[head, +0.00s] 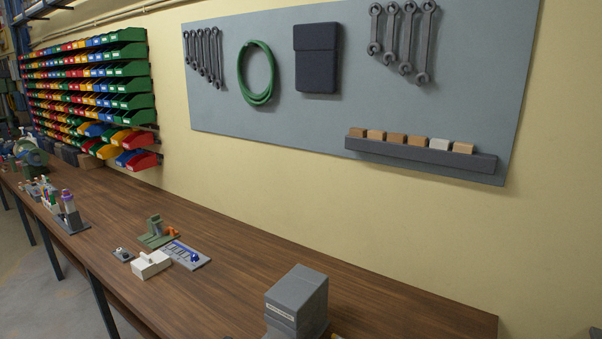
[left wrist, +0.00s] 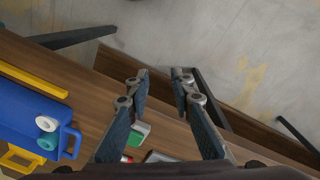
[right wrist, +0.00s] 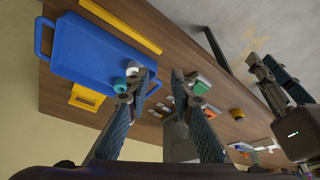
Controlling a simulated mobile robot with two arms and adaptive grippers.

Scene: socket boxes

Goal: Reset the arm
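My left gripper (left wrist: 161,75) is open and empty in the left wrist view, above the edge of the wooden table. My right gripper (right wrist: 163,73) has its fingertips apart with nothing between them in the right wrist view, above the table. My left gripper also shows at the right of that view (right wrist: 265,72). Neither gripper shows in the head view.
A blue tray (right wrist: 88,48) with white and teal round pieces lies on the table (head: 230,295). A yellow bar (right wrist: 120,27) lies beside it. A grey box (head: 297,303) stands near the front. Small fixtures (head: 152,263) stand farther left. A wall panel (head: 270,115) holds tools.

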